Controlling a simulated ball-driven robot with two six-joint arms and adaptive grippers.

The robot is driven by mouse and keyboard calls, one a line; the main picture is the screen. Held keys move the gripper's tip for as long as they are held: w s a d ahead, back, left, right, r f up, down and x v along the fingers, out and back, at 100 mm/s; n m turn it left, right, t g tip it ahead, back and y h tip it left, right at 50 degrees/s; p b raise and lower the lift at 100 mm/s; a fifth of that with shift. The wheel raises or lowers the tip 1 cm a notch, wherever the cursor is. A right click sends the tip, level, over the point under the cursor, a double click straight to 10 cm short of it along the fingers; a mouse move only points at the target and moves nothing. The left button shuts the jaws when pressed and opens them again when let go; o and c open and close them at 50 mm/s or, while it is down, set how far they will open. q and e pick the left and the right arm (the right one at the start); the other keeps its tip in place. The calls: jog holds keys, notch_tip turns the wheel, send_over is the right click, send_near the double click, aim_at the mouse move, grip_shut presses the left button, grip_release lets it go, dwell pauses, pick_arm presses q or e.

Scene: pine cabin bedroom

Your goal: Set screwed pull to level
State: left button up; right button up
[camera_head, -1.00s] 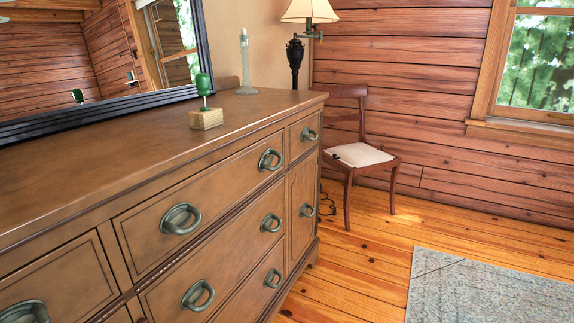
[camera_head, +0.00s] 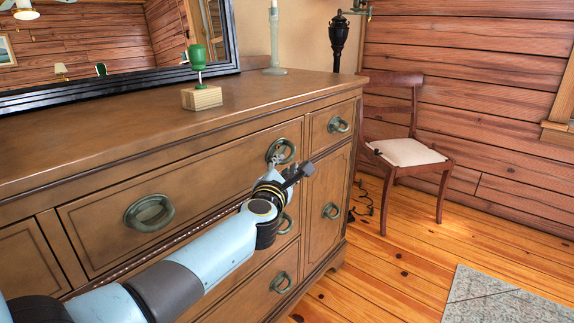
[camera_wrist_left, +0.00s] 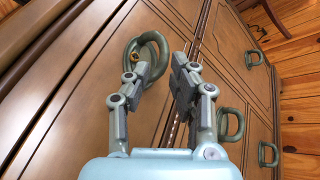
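The drawer pull (camera_head: 293,150) at the right end of the dresser's wide top drawer is a greenish metal ring handle. It also shows in the left wrist view (camera_wrist_left: 161,45). I cannot tell whether it sits level, as my fingers cover its lower part. My left gripper (camera_head: 286,167) is at this pull, just below and in front of it. In the left wrist view the gripper (camera_wrist_left: 160,78) has its fingers spread. The left finger overlaps the ring, and the right finger is over the drawer front beside it. I cannot tell whether they touch. My right gripper is out of view.
The wooden dresser (camera_head: 110,150) carries several like pulls, including one at the left (camera_head: 149,213). A green-handled tool (camera_head: 197,57) stands in a wood block (camera_head: 202,97) on top. A candlestick (camera_head: 274,40) stands behind.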

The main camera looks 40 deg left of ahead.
aim_at(287, 159)
pick_arm(q)
jog(key=b+x, duration=0.1)
jog(key=x, duration=0.3)
jog(key=shift+a, duration=0.1)
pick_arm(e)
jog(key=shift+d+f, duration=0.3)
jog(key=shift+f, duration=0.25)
pick_arm(q)
grip_shut()
jog(key=g+p, duration=0.1)
jog(key=p, duration=0.4)
jog(key=m+g+p, duration=0.1)
jog(key=p, duration=0.4)
jog(key=g+h+p, duration=0.1)
jog(key=p, duration=0.4)
jog(key=shift+s+r+m+g, duration=0.3)
jog(key=shift+s+m, duration=0.05)
jog(key=shift+m, duration=0.05)
jog(key=shift+f, duration=0.1)
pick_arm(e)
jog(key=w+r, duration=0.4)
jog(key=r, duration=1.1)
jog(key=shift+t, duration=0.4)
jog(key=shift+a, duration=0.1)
